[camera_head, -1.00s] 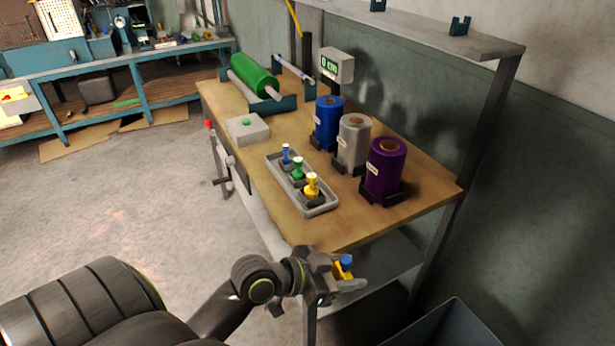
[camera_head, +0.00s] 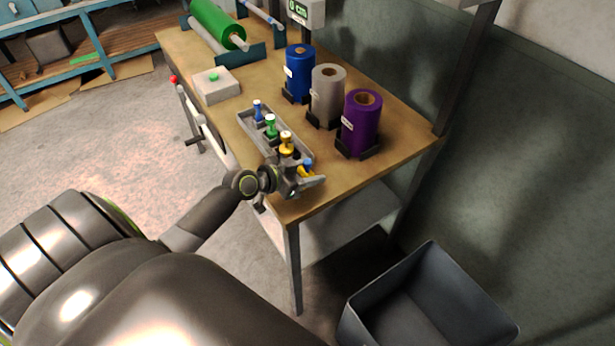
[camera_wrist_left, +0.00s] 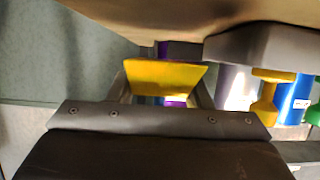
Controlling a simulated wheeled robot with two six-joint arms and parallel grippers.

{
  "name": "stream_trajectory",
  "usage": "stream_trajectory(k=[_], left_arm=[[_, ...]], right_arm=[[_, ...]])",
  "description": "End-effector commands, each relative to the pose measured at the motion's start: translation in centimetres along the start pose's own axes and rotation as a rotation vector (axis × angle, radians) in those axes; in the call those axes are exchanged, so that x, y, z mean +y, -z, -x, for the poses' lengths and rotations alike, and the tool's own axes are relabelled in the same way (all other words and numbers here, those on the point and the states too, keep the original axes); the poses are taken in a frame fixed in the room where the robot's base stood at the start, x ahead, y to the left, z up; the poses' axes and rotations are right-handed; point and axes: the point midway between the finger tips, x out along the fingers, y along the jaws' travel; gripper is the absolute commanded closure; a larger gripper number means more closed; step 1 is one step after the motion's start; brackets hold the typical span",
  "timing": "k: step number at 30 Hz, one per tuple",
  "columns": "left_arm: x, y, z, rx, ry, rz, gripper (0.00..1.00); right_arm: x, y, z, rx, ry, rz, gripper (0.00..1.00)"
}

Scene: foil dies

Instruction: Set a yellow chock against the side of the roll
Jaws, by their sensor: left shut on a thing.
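My left gripper (camera_head: 311,177) is shut on a yellow chock (camera_head: 306,171) with a small blue part on top. In the left wrist view the chock's yellow face (camera_wrist_left: 165,76) shows between the two fingers. The gripper is at the near end of the table, close to the tray's near end; I cannot tell its exact height. Upright rolls stand on the table: purple (camera_head: 361,122), silver (camera_head: 327,97) and blue (camera_head: 299,73). A green roll (camera_head: 216,24) lies on a rod at the far end. My right gripper is not in view.
A grey tray (camera_head: 249,131) holds blue, green and yellow-topped stamp-like tools (camera_head: 286,143). A white box with a green button (camera_head: 215,86) stands beyond it. Bare tabletop (camera_head: 385,152) lies right of the purple roll. A grey bin (camera_head: 432,290) stands on the floor.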

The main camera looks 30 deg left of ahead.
Motion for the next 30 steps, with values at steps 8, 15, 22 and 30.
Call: stream_trajectory(k=[8,15,22,30], left_arm=[[0.0,-2.8,-1.1,0.0,0.0,0.002,0.79],[0.0,-2.8,-1.1,0.0,0.0,0.0,0.79],[0.0,-3.0,-1.2,-0.001,0.0,0.001,0.43],[0.0,-3.0,-1.2,-0.001,0.0,0.001,0.33]], right_arm=[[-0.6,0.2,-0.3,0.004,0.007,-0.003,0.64],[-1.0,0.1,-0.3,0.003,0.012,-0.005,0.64],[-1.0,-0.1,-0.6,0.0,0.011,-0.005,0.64],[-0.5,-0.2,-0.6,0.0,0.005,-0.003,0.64]])
